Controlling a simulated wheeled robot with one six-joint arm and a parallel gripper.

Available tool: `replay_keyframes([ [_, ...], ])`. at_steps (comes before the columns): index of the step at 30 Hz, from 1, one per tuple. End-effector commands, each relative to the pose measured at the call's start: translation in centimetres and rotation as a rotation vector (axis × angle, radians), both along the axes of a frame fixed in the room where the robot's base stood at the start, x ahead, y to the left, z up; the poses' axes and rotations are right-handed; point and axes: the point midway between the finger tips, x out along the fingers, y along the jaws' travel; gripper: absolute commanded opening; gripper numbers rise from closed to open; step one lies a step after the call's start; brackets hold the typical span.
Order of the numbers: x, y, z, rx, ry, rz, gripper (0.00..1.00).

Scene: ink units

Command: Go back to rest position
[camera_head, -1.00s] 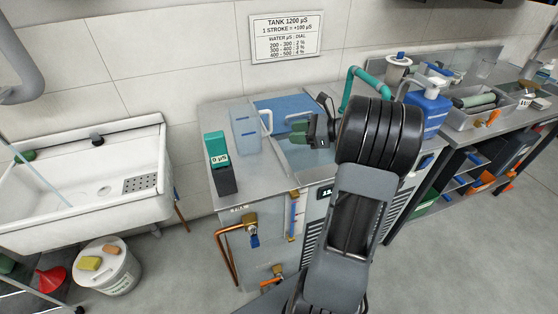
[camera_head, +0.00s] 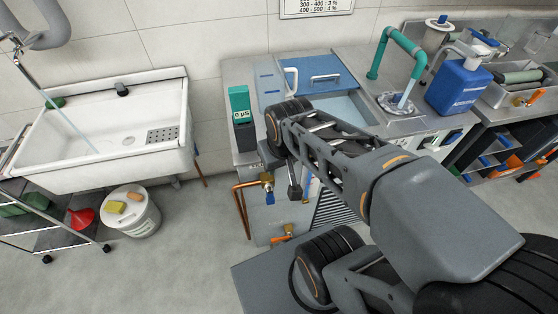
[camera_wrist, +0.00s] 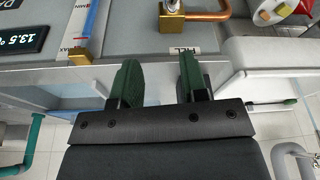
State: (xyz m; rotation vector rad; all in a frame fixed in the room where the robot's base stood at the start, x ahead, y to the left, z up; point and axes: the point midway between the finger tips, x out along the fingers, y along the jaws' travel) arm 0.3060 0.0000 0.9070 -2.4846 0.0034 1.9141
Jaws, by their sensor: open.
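My arm stretches across the right and middle of the head view, folded at its wrist in front of the steel tank unit (camera_head: 330,60). The fingers of my gripper are hidden behind the arm in that view. In the wrist view my gripper (camera_wrist: 158,85) shows two green fingers standing apart with nothing between them. Past the fingers, the front of the unit shows a brass valve (camera_wrist: 172,18), a level tube (camera_wrist: 88,28) and a display (camera_wrist: 22,38) reading about 13.5.
A meter (camera_head: 241,118) reading 0 µS stands on the unit's left side. Water runs from a green pipe (camera_head: 405,40) beside a blue jug (camera_head: 460,85). A white sink (camera_head: 110,165) is at left, with a bucket (camera_head: 140,220) below. The floor (camera_head: 190,270) at lower left is clear.

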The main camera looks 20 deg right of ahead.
Motion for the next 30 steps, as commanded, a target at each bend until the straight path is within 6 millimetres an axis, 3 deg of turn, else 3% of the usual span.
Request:
replay_keyframes([
  [5, 0.0, 0.0, 0.0, 0.002, 0.001, -0.003, 0.40],
  [8, 0.0, 0.1, 1.7, 0.002, -0.002, 0.001, 0.40],
  [18, -0.2, 0.4, 10.8, 0.002, -0.043, 0.016, 0.40],
  [20, -0.3, 0.4, 11.8, 0.002, -0.051, 0.016, 0.40],
  [30, -0.3, 0.3, 11.8, 0.001, -0.058, 0.016, 0.40],
])
